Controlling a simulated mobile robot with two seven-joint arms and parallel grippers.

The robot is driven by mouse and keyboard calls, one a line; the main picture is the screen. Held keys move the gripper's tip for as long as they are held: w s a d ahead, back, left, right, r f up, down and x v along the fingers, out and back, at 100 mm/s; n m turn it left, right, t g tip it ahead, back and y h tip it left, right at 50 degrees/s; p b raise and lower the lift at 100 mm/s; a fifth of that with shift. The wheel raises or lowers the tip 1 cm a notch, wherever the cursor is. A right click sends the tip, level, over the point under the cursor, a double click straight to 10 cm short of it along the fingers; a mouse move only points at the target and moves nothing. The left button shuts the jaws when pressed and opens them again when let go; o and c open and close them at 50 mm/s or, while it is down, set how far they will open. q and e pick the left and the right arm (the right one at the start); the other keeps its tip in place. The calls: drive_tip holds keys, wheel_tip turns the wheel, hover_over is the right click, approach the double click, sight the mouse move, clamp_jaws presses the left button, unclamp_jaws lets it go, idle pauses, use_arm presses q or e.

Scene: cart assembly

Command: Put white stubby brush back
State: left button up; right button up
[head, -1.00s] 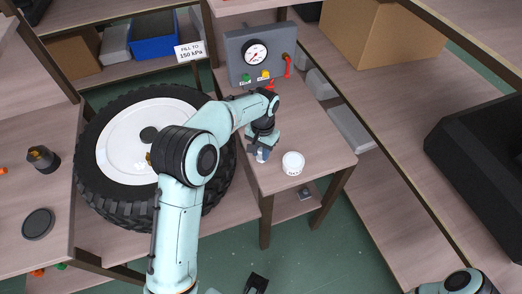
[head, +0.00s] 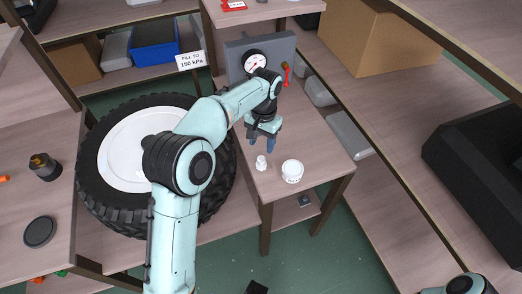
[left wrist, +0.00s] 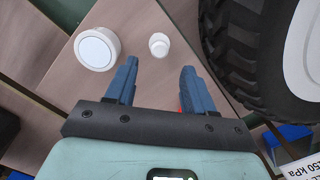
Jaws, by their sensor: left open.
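A small white stubby piece (head: 261,162), which looks like the white stubby brush, stands on the small wooden table (head: 300,134), left of a round white lidded pot (head: 292,171). In the left wrist view the piece (left wrist: 159,44) shows a round top, and the pot (left wrist: 97,48) is to its left. My left gripper (head: 263,145) is just behind the piece in the head view. Its blue fingers (left wrist: 155,84) are apart, with nothing between them, and clear of the piece. My right gripper cannot be made out; only part of my right arm shows at the lower right.
A gauge panel (head: 240,58) stands at the table's back. A big tyre (head: 95,190) with a white hub lies to the left. A dark round lid (head: 39,232) and a dark jar (head: 44,164) are on the left table.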

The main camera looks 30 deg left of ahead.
use_arm(q)
drive_tip(key=shift+w+r, duration=0.1)
drive_tip(key=shift+r, duration=1.5)
use_arm(e)
drive_tip(key=shift+w+r, duration=0.15)
drive_tip(key=shift+r, duration=0.2)
